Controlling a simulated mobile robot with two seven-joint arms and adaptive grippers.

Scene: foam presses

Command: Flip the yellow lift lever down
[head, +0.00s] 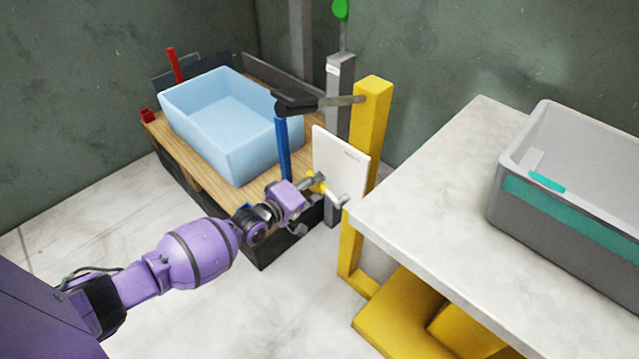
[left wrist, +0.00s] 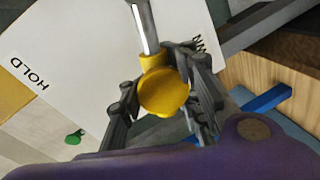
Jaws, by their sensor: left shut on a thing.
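The yellow lift lever's round knob (left wrist: 165,92) shows in the left wrist view, with a metal shaft (left wrist: 145,22) running up from it. In the head view the yellow lever (head: 316,182) is small and partly hidden, in front of a white panel (head: 340,160). My left gripper (head: 328,190) is at the lever. In the left wrist view its dark fingers (left wrist: 163,95) are on both sides of the knob, shut on it. The panel (left wrist: 85,55) carries the word HOLD and another label, mostly hidden by the fingers. My right gripper is not in view.
A light blue bin (head: 225,130) sits on a wooden platform (head: 190,175) beside the panel. A yellow post (head: 370,115) stands behind the panel. A pale table (head: 440,190) with a grey bin (head: 560,225) stands at right. The floor in front is mostly clear.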

